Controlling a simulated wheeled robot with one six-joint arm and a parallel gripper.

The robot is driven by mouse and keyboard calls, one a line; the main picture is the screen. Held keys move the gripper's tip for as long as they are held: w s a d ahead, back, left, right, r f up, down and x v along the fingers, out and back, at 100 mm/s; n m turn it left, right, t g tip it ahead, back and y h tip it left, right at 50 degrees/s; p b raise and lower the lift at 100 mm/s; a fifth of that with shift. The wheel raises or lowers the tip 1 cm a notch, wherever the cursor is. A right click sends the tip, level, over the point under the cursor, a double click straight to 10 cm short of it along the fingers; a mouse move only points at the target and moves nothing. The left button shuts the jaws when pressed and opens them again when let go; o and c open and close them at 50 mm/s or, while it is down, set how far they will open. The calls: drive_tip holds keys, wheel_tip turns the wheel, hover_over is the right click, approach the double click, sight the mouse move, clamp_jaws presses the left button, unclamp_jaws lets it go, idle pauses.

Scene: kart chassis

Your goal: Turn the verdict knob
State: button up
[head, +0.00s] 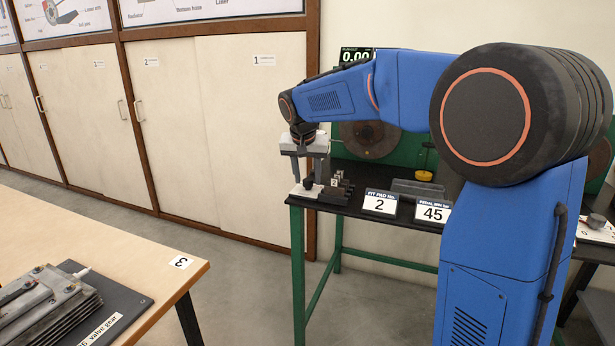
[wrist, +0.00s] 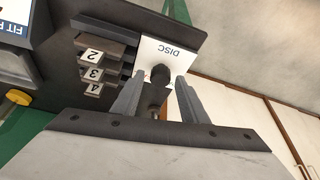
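My gripper (head: 307,168) points down over the left end of the green-legged bench in the head view. In the wrist view its two grey fingers (wrist: 161,80) stand apart, with a dark rounded knob-like piece (wrist: 160,74) between them. I see no clear contact with either finger.
Stepped blocks with number tags (wrist: 92,73) stand close beside the DISC card. A wooden table (head: 150,262) with a dark plate is at lower left. Open floor lies between.

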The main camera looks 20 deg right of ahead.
drive_tip(key=c, duration=0.8)
drive_tip(key=shift+n, duration=0.3)
drive_tip(key=n+y, duration=0.1)
drive_tip(key=n, duration=0.3)
drive_tip(key=shift+d+t+y, duration=0.2)
drive_tip(key=shift+t+y, duration=0.1)
drive_tip(key=shift+y, duration=0.1)
drive_tip(key=shift+d+n+y, duration=0.1)
drive_tip(key=shift+n+y, duration=0.6)
drive_tip(key=shift+n, duration=1.4)
drive_tip(key=o, duration=1)
